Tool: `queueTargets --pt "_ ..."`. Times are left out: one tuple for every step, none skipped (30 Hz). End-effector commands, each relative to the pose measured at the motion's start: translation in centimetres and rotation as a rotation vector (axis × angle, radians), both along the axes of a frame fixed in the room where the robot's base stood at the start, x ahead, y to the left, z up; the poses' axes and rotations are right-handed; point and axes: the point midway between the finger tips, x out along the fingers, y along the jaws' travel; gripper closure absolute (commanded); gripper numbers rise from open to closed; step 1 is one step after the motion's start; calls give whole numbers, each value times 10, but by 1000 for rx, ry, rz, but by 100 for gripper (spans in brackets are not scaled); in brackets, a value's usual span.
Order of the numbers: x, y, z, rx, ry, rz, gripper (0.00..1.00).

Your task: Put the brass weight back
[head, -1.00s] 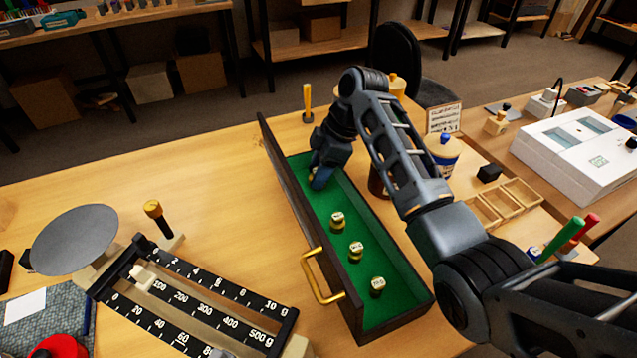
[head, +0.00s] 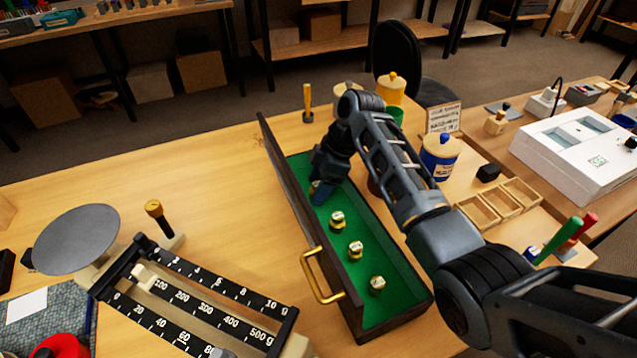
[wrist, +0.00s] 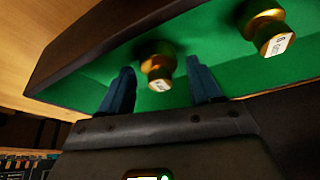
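A long dark drawer-like box (head: 290,205) with green lining stands on the bench. Three small brass weights with pale labels stand in a row in its middle and near part: one (head: 337,220), another (head: 355,250) and the nearest (head: 377,285). My gripper (head: 320,190) is down at the box's far part. In the wrist view its blue fingers (wrist: 160,68) are spread, with a brass weight (wrist: 158,62) between them and a gap on both sides. A second brass weight (wrist: 266,28) is to its right. In the head view the gripper hides the weight between the fingers.
A balance with a round grey pan (head: 76,240) and black scales (head: 195,300) stands at the left. The box's brass handle (head: 318,278) sticks out to the left. A labelled blue-white jar (head: 439,155) and wooden tray (head: 500,205) are right of the box.

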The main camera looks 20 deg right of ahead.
Motion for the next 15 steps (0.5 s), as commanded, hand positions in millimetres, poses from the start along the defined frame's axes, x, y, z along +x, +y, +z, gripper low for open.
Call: queueTargets --pt "0 0 0 0 0 0 32" --pt "0 0 0 0 0 0 32" --pt "0 0 0 0 0 0 32" --pt "0 0 0 0 0 0 32" --pt "0 0 0 0 0 0 32" --pt "0 0 0 0 0 0 32" --pt "0 0 0 0 0 0 32" --pt "0 0 1 0 0 0 32" --pt "0 0 3 0 -1 0 32" --pt "0 0 5 0 -1 0 32" --pt "0 -1 5 0 -2 -1 32" --pt "0 -3 8 0 -3 -1 32" --pt "0 -4 12 0 -3 -2 32" --pt "-1 -6 16 0 -3 -1 32" --pt "-1 -9 22 0 -5 -2 32"
